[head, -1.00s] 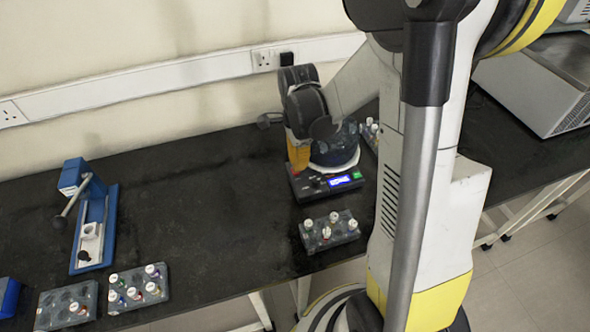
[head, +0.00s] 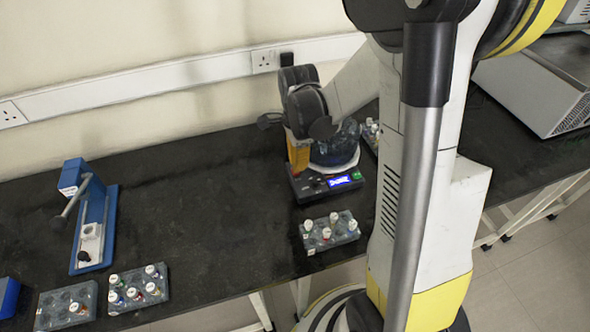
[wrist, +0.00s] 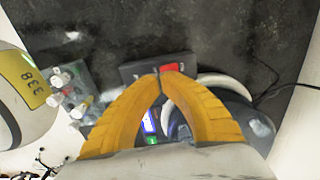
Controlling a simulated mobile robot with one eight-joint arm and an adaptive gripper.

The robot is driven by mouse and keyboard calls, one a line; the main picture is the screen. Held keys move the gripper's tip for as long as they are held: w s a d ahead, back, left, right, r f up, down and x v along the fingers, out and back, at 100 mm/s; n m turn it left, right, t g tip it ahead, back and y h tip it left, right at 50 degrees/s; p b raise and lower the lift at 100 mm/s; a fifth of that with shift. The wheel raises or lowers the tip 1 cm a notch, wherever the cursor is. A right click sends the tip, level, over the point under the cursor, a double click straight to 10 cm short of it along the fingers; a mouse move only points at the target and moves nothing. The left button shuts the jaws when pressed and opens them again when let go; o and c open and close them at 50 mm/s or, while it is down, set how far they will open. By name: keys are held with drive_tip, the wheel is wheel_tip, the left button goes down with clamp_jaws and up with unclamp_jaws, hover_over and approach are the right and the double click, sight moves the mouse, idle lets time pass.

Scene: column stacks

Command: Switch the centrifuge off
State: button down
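The centrifuge (head: 352,181) stands on the black bench, with a rounded lid, a dark front panel, a lit blue display (head: 339,181) and a green button (head: 356,175). In the wrist view its display (wrist: 149,123) and green button (wrist: 152,140) show between my fingers. A red switch (wrist: 171,67) sits at the panel's end, right at my fingertips. My gripper (wrist: 163,74) has its yellow fingers curved together, tips meeting or nearly so, with nothing seen between them. The tips partly cover the switch; whether they touch it I cannot tell. In the head view my gripper (head: 298,158) is at the panel's left end.
A rack of vials (head: 330,232) stands just in front of the centrifuge. Another rack (head: 374,133) is partly hidden behind my arm. A blue press (head: 96,225) and two more racks (head: 138,289) are at the left. The bench between is clear.

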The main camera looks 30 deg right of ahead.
sight(297, 177)
drive_tip(key=shift+f+b, duration=1.7)
drive_tip(key=shift+f, duration=0.35)
idle(0.7)
drive_tip(key=shift+r, duration=0.1)
drive_tip(key=shift+r+p, duration=1.95)
drive_tip(key=shift+r, duration=0.55)
drive_tip(key=shift+f, duration=0.1)
drive_tip(key=s+a+r+n+t, duration=0.3)
drive_tip(key=r+n, duration=0.4)
drive_tip(key=n, duration=0.3)
drive_tip(key=s+a+r+n+t, duration=0.4)
drive_tip(key=s+a+r+n, duration=0.2)
drive_tip(key=s+r+n, duration=0.2)
drive_tip(key=shift+a+r+n, duration=0.2)
drive_tip(key=shift+a+n, duration=0.05)
drive_tip(key=shift+n, duration=0.85)
